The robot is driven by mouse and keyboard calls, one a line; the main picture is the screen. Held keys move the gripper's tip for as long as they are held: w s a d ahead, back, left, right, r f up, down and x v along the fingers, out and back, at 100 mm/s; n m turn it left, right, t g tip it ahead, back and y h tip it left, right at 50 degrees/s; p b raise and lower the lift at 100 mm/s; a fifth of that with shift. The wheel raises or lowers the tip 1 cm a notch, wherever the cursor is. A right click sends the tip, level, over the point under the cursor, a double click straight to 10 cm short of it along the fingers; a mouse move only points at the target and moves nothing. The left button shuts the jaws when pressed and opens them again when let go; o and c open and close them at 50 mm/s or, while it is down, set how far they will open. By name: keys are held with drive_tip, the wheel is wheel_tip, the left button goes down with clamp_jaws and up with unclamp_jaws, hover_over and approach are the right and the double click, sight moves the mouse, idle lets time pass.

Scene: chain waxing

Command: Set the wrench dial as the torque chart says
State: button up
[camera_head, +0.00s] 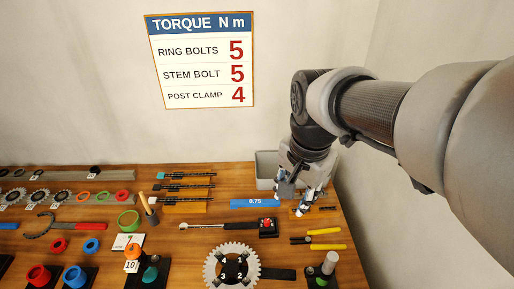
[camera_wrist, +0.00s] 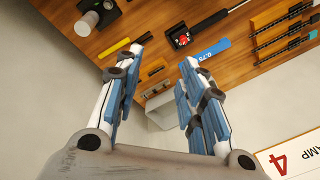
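The torque chart (camera_head: 200,60) on the back wall reads ring bolts 5, stem bolt 5, post clamp 4. A corner of it shows in the wrist view (camera_wrist: 290,160). A wrench (camera_head: 205,226) with a silver shaft and black handle lies on the bench. At its right end is a black block with a red dial (camera_head: 267,226), also in the wrist view (camera_wrist: 182,39). The dial's setting is too small to read. My gripper (camera_head: 291,203) is open and empty above the back right of the bench, right of and behind the dial. Its fingers are apart in the wrist view (camera_wrist: 162,55).
A blue 0.75 gauge (camera_head: 254,203) lies behind the dial. A grey bin (camera_head: 265,166) stands behind my gripper. Yellow-handled tools (camera_head: 326,247) lie right of the dial, a numbered chainring (camera_head: 209,268) in front. Chain pieces (camera_head: 185,187) lie back left.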

sight(267, 220)
drive_tip(key=w+a+f+m+g+p, duration=0.1)
drive_tip(key=w+a+f+m, duration=0.15)
drive_tip(key=w+m, duration=0.2)
drive_tip(key=w+a+f+m+g+p, duration=0.1)
drive_tip(key=w+a+f+m, duration=0.1)
drive_tip(key=w+f+m, duration=0.3)
drive_tip(key=shift+n, duration=0.95)
drive_tip(key=f+b, duration=0.1)
drive_tip(key=f, duration=0.4)
drive_tip(key=w+f+b, duration=0.1)
drive_tip(key=f+b, duration=0.1)
drive_tip(key=f, duration=0.3)
drive_tip(key=f+b, duration=0.1)
drive_tip(key=f, duration=0.5)
drive_tip(key=shift+w+d+f+b, duration=0.15)
drive_tip(key=shift+d+b, duration=0.1)
drive_tip(key=shift+b, duration=0.15)
drive_tip(key=shift+c, duration=0.2)
clamp_jaws()
